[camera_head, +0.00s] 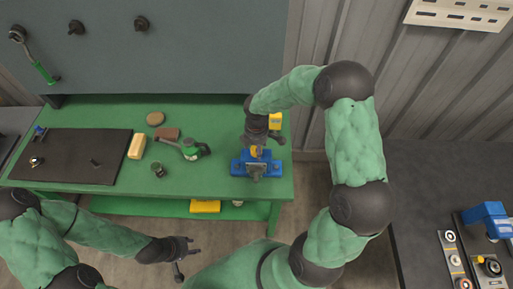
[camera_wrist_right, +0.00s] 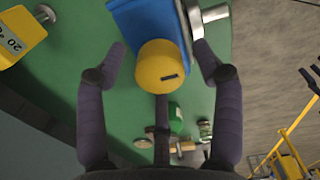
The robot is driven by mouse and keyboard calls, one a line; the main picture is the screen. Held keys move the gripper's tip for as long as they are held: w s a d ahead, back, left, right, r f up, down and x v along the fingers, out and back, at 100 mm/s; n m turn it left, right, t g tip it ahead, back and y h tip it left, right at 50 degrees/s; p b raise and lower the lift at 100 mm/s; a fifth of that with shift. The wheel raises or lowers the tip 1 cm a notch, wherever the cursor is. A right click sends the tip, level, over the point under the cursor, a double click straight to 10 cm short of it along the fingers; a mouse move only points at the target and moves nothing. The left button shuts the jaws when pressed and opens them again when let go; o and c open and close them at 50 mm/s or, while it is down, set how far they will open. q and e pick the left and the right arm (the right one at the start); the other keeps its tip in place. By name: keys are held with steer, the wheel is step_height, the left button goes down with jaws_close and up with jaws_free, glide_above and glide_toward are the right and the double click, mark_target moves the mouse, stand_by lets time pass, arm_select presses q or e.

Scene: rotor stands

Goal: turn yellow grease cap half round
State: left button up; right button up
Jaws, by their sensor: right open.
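The yellow grease cap (camera_wrist_right: 161,62) is a round knob with a small dark slot, on a blue stand (camera_wrist_right: 142,22) in the right wrist view. My right gripper (camera_wrist_right: 159,47) is open, its two dark fingers on either side of the cap with visible gaps; I cannot tell its height above the cap. In the head view, the blue stand (camera_head: 240,167) is at the right end of the green bench, with my right gripper (camera_head: 262,145) over it and mostly hiding the cap. My left gripper (camera_head: 188,258) is open and empty in front of the bench.
A yellow block (camera_head: 275,121) stands behind the blue stand. A green-handled tool (camera_head: 188,148), a yellow-and-white block (camera_head: 137,146) and a dark mat (camera_head: 70,156) lie further left on the green bench (camera_head: 215,180). A dark side table (camera_head: 430,190) is at right.

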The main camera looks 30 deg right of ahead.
steer(key=shift+w+f, duration=0.1)
steer(key=shift+f, duration=0.15)
steer(key=c, duration=1.1)
steer(key=shift+c, duration=0.2)
